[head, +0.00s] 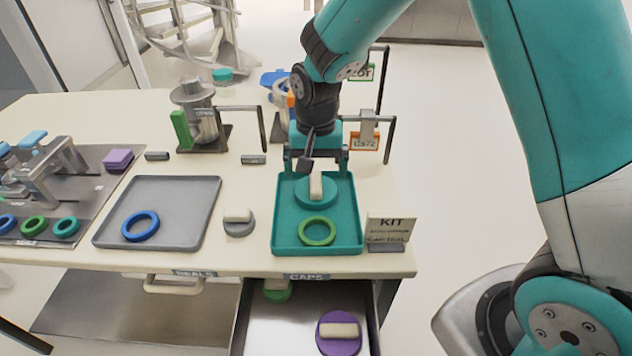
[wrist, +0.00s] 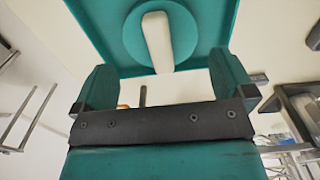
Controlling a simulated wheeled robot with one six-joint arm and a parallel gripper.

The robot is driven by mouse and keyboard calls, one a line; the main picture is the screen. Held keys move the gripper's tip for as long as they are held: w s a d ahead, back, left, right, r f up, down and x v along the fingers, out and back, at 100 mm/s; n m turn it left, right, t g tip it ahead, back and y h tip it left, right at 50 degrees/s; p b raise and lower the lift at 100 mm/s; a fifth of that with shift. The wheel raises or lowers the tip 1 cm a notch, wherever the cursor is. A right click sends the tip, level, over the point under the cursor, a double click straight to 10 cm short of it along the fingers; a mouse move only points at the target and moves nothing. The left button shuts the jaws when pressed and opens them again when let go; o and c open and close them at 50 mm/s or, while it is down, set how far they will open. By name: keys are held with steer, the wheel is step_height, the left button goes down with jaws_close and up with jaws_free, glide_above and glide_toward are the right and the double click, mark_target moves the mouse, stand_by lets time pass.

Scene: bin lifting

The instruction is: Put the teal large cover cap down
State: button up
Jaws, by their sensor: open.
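The teal large cover cap (head: 304,194) is a round teal disc with a cream bar handle (head: 316,185). It lies flat in the teal tray (head: 342,240), toward the back, behind a green ring (head: 317,231). It also shows in the wrist view, where the cap (wrist: 187,38) and its cream handle (wrist: 158,42) lie beyond the fingers. My gripper (head: 316,168) is at the back of the tray, above and behind the cap. Its two fingers (wrist: 160,88) are wide apart with nothing between them, clear of the handle.
A grey tray (head: 185,205) with a blue ring (head: 141,226) lies to the left. A KIT sign (head: 389,230) stands at right. The open drawer (head: 285,325) in front holds a purple cap (head: 331,345) and a green cap (head: 277,295).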

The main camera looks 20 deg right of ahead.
mark_target(316, 182)
steer(key=s+a+r+n+y, duration=0.2)
steer(key=s+r+n, duration=0.2)
steer(key=s+r, duration=0.6)
steer(key=s+a+r+n+y, duration=0.1)
steer(key=s+r+n, duration=0.1)
steer(key=s, duration=0.5)
steer(key=s+a+r+n+y, duration=0.1)
steer(key=s+r+n, duration=0.2)
steer(key=s+n, duration=0.2)
steer(key=shift+s+a+r, duration=0.2)
steer(key=shift+s+a, duration=0.1)
steer(key=shift+s, duration=0.75)
